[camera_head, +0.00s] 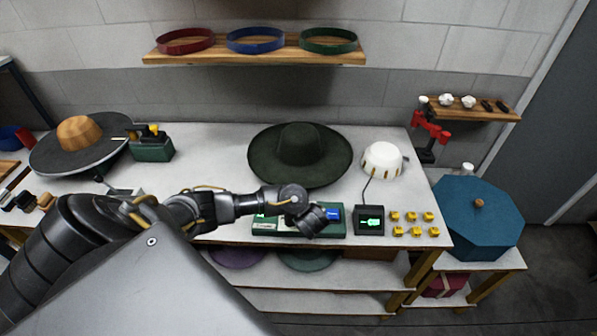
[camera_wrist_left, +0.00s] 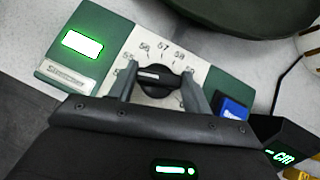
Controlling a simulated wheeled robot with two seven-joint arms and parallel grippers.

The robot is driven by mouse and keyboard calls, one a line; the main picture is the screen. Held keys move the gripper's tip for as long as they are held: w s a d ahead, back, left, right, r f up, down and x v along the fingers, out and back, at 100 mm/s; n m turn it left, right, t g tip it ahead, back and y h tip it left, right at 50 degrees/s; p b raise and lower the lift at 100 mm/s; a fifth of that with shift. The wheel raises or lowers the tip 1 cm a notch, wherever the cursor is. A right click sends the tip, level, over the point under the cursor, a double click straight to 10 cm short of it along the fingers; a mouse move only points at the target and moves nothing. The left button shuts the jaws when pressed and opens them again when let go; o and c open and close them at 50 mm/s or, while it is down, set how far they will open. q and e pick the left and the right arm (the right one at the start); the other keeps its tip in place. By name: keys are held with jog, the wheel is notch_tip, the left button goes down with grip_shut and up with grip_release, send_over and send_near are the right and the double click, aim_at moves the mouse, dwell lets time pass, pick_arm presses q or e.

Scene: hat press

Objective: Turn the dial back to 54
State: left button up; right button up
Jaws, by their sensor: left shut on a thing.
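The dial (camera_wrist_left: 166,79) is a black knob on a pale scale plate in the left wrist view. A white line on it points left, toward the low end of the scale. 56, 57 and 58 read above it; lower numbers are partly hidden by a finger. My left gripper (camera_wrist_left: 162,92) has one finger on each side of the knob and is shut on it. The dial sits on a green device (camera_wrist_left: 55,62) with a lit white screen (camera_wrist_left: 83,43) and a blue button (camera_wrist_left: 234,108). In the head view my left gripper (camera_head: 308,218) covers the dial. My right gripper is out of view.
A dark green wide-brimmed hat (camera_head: 300,150) lies just behind the device. A small black display box (camera_head: 369,221) stands to its right, beside several yellow pieces (camera_head: 412,224). A white dome (camera_head: 382,160) stands behind those. The bench's front edge runs close by the device.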

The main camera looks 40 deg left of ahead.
pick_arm(q)
jog(key=o, duration=1)
jog(key=shift+a, duration=0.1)
jog(key=shift+s+d+r, duration=0.1)
jog(key=shift+d+r, duration=0.1)
jog(key=shift+d, duration=0.05)
jog(key=p+v, duration=0.2)
jog(key=shift+s+d+r, duration=0.15)
jog(key=shift+d+r, duration=0.05)
jog(key=shift+r, duration=0.1)
jog(key=v, duration=0.7)
jog(key=shift+s+r, duration=0.1)
jog(key=shift+d, duration=0.1)
